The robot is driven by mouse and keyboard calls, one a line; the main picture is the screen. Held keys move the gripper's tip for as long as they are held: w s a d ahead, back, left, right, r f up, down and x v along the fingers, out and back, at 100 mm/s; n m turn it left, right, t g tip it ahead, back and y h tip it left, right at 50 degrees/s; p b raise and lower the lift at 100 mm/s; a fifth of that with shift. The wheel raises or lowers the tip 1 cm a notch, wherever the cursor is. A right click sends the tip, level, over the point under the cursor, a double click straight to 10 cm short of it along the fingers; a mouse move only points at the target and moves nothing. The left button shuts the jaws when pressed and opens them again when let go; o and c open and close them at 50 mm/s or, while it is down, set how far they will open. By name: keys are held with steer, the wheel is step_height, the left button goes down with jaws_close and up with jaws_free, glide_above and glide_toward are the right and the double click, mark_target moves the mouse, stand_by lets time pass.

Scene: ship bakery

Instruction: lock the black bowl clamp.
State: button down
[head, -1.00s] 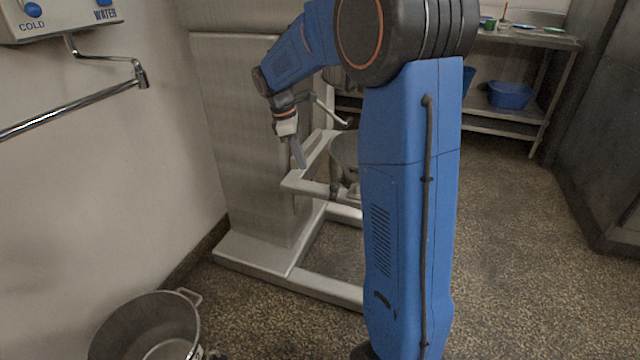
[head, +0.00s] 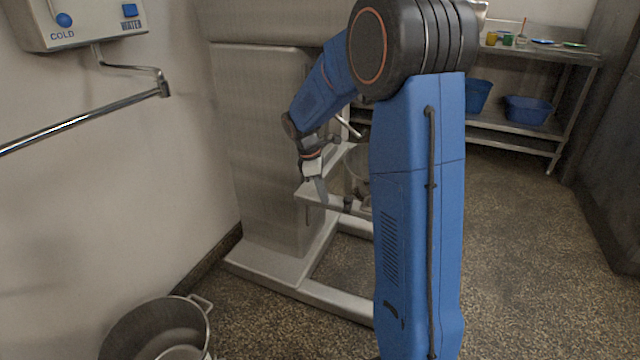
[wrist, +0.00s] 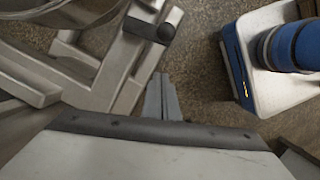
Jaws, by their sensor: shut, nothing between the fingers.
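The black bowl clamp (head: 347,203) sits on the grey bowl support arm of the mixer, close to the steel bowl (head: 356,168). In the wrist view the clamp (wrist: 149,28) is a short dark cylinder lying across the support arm (wrist: 124,68), with the bowl (wrist: 55,14) at the upper left. My gripper (head: 323,197) is shut and empty, pointing down beside the front end of the support arm, just left of the clamp. In the wrist view its closed fingertips (wrist: 162,84) are below the clamp, with a gap between them. My arm hides part of the bowl.
The mixer column (head: 265,150) stands behind the gripper, its base frame (head: 300,285) on the floor. A large pot (head: 160,330) is at the lower left. A steel rack (head: 520,135) with blue tubs stands at the back right. Floor to the right is clear.

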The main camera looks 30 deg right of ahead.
mark_target(349, 198)
steer(key=shift+s+d, duration=0.55)
steer(key=shift+d, duration=0.35)
steer(key=shift+s+d, duration=0.5)
steer(key=shift+d, duration=0.4)
